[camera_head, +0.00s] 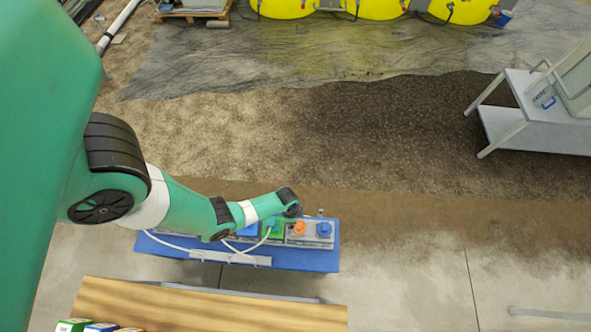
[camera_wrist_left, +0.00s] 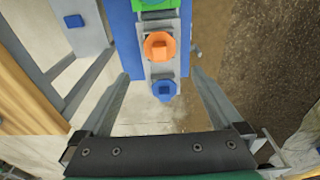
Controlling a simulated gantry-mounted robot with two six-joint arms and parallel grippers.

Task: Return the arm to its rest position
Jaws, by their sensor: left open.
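My left arm comes in from the left in the head view and reaches over a blue skid (camera_head: 300,259). Its wrist end is above the skid's valve row; the fingers are not clear there. In the left wrist view my left gripper (camera_wrist_left: 159,77) is open and empty, its two fingers spread wide. An orange knob (camera_wrist_left: 158,46) and a blue knob (camera_wrist_left: 164,90) show between and beyond the fingers. The same orange knob (camera_head: 299,228) and blue knob (camera_head: 324,229) lie just right of the wrist in the head view. My right gripper is not in view.
A wooden tabletop (camera_head: 215,308) with small boxes (camera_head: 75,325) is at the front left. White hoses (camera_head: 180,244) run along the skid. A pale cart (camera_head: 535,135) stands at the right. Yellow tanks (camera_head: 375,8) are at the back. The ground between is clear.

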